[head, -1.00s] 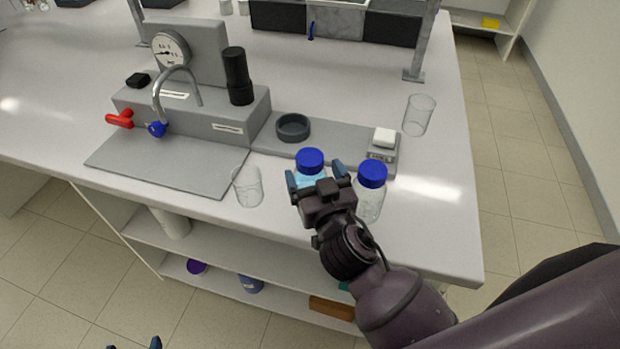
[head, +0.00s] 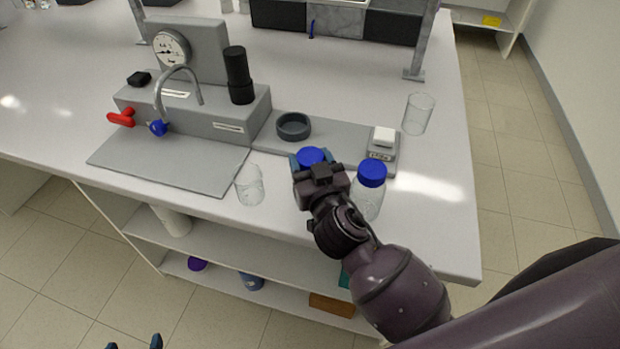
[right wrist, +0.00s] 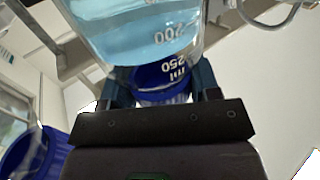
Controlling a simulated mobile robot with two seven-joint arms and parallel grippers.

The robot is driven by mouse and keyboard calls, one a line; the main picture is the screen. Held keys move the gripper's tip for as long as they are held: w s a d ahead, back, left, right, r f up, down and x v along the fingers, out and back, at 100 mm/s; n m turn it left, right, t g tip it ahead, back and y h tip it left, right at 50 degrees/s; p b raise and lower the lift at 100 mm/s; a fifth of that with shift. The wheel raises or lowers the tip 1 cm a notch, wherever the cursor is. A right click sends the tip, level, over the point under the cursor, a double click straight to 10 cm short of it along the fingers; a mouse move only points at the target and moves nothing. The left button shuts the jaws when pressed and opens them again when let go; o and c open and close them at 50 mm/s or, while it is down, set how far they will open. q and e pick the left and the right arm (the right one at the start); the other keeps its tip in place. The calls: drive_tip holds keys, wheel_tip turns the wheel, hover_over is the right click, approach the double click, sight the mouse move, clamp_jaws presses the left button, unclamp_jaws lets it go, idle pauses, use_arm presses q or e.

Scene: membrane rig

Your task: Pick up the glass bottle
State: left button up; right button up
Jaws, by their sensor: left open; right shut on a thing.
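The glass bottle with a blue cap (head: 311,155) stands at the front of the bench, mostly hidden behind my right gripper (head: 314,165) in the head view. In the right wrist view the bottle (right wrist: 140,40) shows light blue liquid and white volume marks, and its blue cap end sits between the fingers. My right gripper is shut on it near the cap. A second blue-capped bottle (head: 366,203), clear and apparently empty, stands just right of my right gripper. My left gripper (head: 135,344) is open and empty at the bottom edge, away from the bench.
A glass beaker (head: 250,185) stands left of my right gripper, and another (head: 418,113) at the right. A small scale (head: 383,143) and a dark ring dish (head: 293,126) lie behind the bottles. The grey rig (head: 190,115) with gauge and tap fills the left.

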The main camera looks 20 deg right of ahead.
clamp_jaws()
drive_tip(key=shift+r, duration=0.35)
wheel_tip(320, 180, up, 19)
drive_tip(key=p, duration=0.3)
drive_tip(key=shift+r, duration=0.2)
